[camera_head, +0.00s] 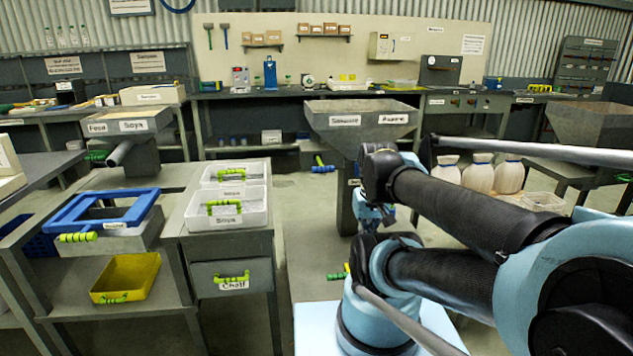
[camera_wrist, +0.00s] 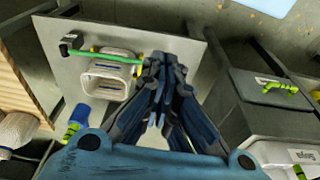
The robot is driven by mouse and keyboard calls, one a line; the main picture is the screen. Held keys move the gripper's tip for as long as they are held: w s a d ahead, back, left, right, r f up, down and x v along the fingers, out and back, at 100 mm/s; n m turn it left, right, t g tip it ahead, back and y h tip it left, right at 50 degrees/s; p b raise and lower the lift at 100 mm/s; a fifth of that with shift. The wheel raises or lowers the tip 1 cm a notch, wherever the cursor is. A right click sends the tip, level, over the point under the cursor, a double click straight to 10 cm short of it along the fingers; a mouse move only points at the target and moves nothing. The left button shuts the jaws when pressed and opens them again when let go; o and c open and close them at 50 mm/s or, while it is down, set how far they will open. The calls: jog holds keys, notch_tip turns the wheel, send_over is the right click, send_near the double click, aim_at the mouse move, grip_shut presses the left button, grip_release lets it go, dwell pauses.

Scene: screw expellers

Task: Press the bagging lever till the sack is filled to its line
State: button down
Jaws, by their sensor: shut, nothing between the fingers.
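In the wrist view my gripper (camera_wrist: 160,85) is shut and empty, fingers together. A thin green bar (camera_wrist: 118,57), which looks like the lever, runs from a dark bracket at the left towards the fingertips. I cannot tell whether they touch it. A white, square-mouthed object (camera_wrist: 106,78), likely the sack, stands beside the bar on a grey plate (camera_wrist: 150,32). Its fill level and line cannot be made out.
A hopper (camera_head: 325,113) stands behind my arm, with a blue green-handled slide (camera_head: 322,166) below it. Three white sacks (camera_head: 478,173) stand at the right. White trays (camera_head: 228,209) and a grey Chaff drawer (camera_head: 218,280) are at the left. Some floor (camera_head: 296,200) is free between them.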

dwell(0.4)
jog(key=w+a+r+n, duration=0.1)
jog(key=w+r+n, duration=0.4)
jog(key=w+r, duration=0.3)
jog(key=w+a+r+n, duration=0.2)
jog(key=w+r+n, duration=0.2)
jog(key=w+r, duration=0.5)
jog(key=w+a+n, duration=0.1)
jog(key=w+n, duration=0.2)
jog(key=w, duration=0.5)
jog(key=w+a+r+n, duration=0.1)
jog(key=w+a+n, duration=0.1)
jog(key=w, duration=0.6)
jog(key=w+a+n, duration=0.2)
jog(key=w+n, duration=0.2)
jog(key=w, duration=0.4)
jog(key=shift+w+a+r+n, duration=0.15)
jog(key=shift+w+r+n, duration=0.25)
